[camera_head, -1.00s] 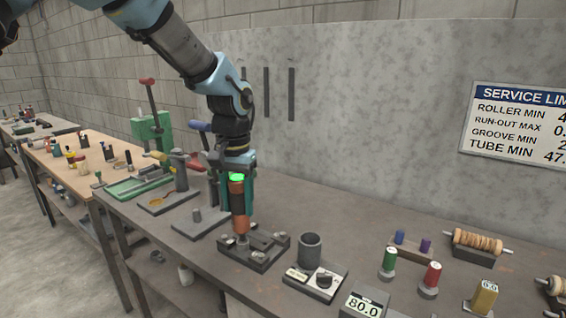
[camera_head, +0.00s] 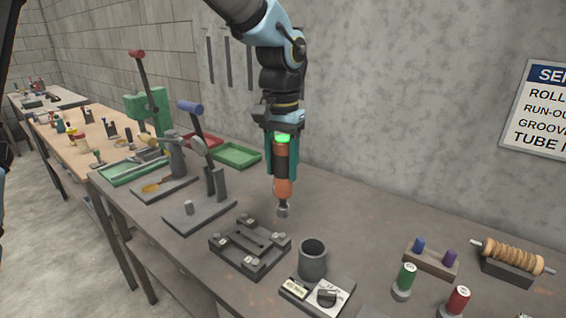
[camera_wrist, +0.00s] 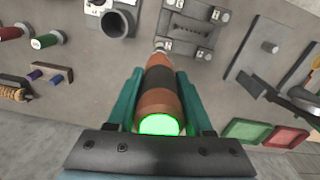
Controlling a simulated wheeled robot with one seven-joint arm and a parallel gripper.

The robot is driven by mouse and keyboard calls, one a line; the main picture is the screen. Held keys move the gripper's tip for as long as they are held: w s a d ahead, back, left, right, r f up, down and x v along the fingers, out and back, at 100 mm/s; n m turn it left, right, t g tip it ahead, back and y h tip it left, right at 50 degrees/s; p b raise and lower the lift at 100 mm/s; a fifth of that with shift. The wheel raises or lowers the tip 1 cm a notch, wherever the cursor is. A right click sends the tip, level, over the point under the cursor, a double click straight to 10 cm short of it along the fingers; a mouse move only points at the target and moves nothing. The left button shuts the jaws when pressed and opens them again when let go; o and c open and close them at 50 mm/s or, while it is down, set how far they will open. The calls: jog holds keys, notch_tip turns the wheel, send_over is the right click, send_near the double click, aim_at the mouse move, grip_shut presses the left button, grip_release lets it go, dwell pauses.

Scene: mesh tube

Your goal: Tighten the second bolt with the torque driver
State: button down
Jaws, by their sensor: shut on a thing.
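My gripper (camera_head: 282,165) is shut on the torque driver (camera_head: 283,186), an orange and black tool with a green lit top and a grey socket pointing down. The driver hangs upright above the bench, behind the dark bolt fixture (camera_head: 232,250) and apart from it. The fixture is a square block with bolts at its corners and a slotted middle. In the wrist view the driver (camera_wrist: 160,95) lies between the teal fingers, its tip near the lower edge of the fixture (camera_wrist: 206,30). Which bolt is the second I cannot tell.
A grey cup (camera_head: 312,262) and a dial box (camera_head: 318,296) stand right of the fixture. A lever press (camera_head: 200,212) stands to its left, with green (camera_head: 236,155) and red trays behind. Colored spools (camera_head: 405,278) stand at right.

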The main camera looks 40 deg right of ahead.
aim_at(281, 195)
jog(key=shift+f+b, duration=2.1)
jog(key=shift+f, duration=0.85)
jog(key=shift+a, duration=0.1)
jog(key=shift+f, duration=0.55)
jog(key=shift+f, duration=0.35)
dwell(1.4)
jog(key=shift+r+p, duration=0.15)
jog(key=shift+p, duration=0.35)
jog(key=shift+r+p, duration=2.2)
jog(key=shift+r, duration=0.7)
